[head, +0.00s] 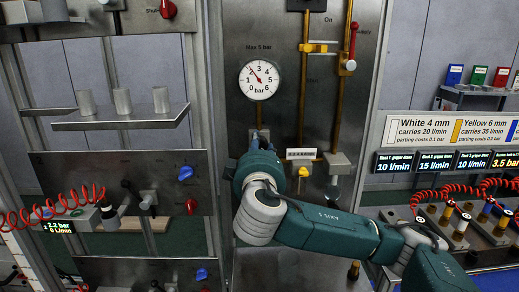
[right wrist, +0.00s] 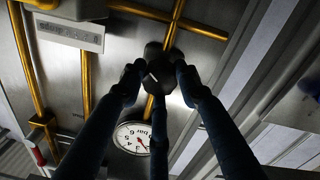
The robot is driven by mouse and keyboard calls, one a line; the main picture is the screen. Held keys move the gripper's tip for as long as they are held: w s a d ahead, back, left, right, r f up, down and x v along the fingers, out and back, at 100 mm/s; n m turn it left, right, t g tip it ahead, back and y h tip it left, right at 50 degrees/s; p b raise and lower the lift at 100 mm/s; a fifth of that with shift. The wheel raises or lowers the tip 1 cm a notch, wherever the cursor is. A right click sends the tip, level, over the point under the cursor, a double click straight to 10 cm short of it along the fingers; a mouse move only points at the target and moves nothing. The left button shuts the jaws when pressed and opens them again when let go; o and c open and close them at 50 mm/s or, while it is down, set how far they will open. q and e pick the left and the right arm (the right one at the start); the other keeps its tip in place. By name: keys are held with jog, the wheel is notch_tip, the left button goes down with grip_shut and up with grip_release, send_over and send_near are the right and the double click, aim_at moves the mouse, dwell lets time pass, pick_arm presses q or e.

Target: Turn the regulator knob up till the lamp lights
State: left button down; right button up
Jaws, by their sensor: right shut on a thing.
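The regulator knob (right wrist: 160,71) is dark with a white line on its face. In the right wrist view it sits on a brass pipe on the metal panel. My right gripper (right wrist: 160,82) is shut on it, with fingers around its sides. In the head view my own arm hides most of the knob and the fingers. The round pressure gauge (head: 259,80) is above the gripper, its red needle pointing up-left near 2 bar. It also shows upside down in the right wrist view (right wrist: 133,137). I cannot make out a lit lamp. My left gripper is not in view.
A red-handled valve (head: 351,46) is on the brass pipe at upper right. A shelf with metal cups (head: 122,102) is at left, above a red coiled hose (head: 50,213). Hose fittings (head: 460,225) and flow displays (head: 436,163) stand at right.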

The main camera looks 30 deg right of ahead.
jog(key=shift+d+r+m+b, duration=0.1)
jog(key=shift+r+m+b, duration=0.05)
jog(key=shift+m+b, duration=2.3)
jog(key=shift+r+m+b, duration=0.1)
jog(key=shift+m+b, duration=1.6)
jog(key=shift+m, duration=1.45)
jog(key=o, duration=1.1)
jog(key=shift+o, duration=0.2)
jog(key=shift+s, duration=0.1)
jog(key=shift+f+y, duration=0.1)
jog(key=shift+y, duration=0.2)
